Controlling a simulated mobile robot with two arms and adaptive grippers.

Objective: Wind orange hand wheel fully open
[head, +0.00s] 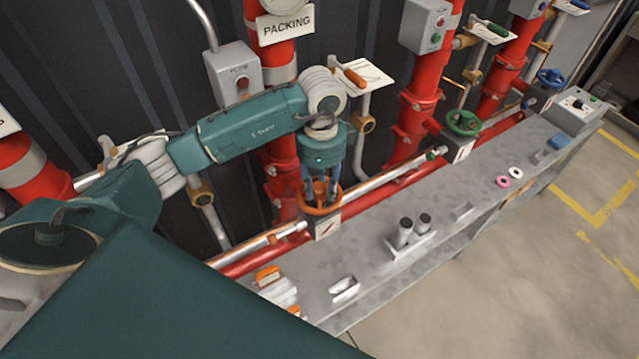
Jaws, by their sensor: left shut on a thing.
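The orange hand wheel (333,208) lies flat on its valve at the red pipe, above the back edge of the grey bench. My left gripper (320,198) points straight down at the wheel and is shut on it. Its fingers reach the wheel's middle, and parts of the hub are hidden behind them. The orange rim shows around the fingers. My right gripper is not in view.
A green hand wheel (463,123) and a blue hand wheel (549,78) sit farther right. The grey bench (375,285) holds a stand with two dark-topped cylinders (404,232), pink and white rings, and small brackets. Red vertical pipes (421,90) and a grey switch box (236,75) stand behind.

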